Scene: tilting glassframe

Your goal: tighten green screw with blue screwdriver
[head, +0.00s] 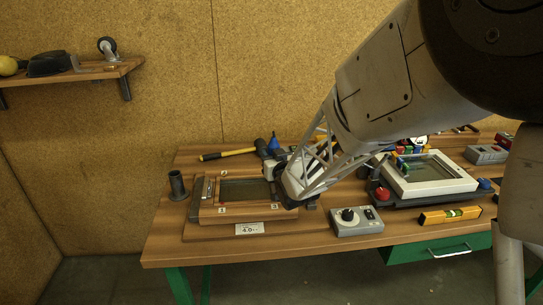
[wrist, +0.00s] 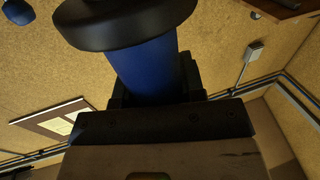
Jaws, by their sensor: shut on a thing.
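My gripper (head: 276,168) is over the far right corner of the wooden glass frame (head: 262,211) in the head view. In the wrist view it is shut on the blue screwdriver (wrist: 145,68), whose thick blue handle and wide black end cap fill the top middle. The screwdriver's tip is hidden. The frame has a dark pane and small number labels, and lies on a wooden board at the table's left. I cannot make out the green screw; my gripper and arm cover the frame's right side.
A grey control box (head: 356,222) with a black knob stands right of the frame. A white-framed panel (head: 452,185), a red button (head: 383,194) and a yellow level (head: 450,216) are farther right. A yellow-handled hammer (head: 228,154) lies behind; a dark cup (head: 178,186) stands left.

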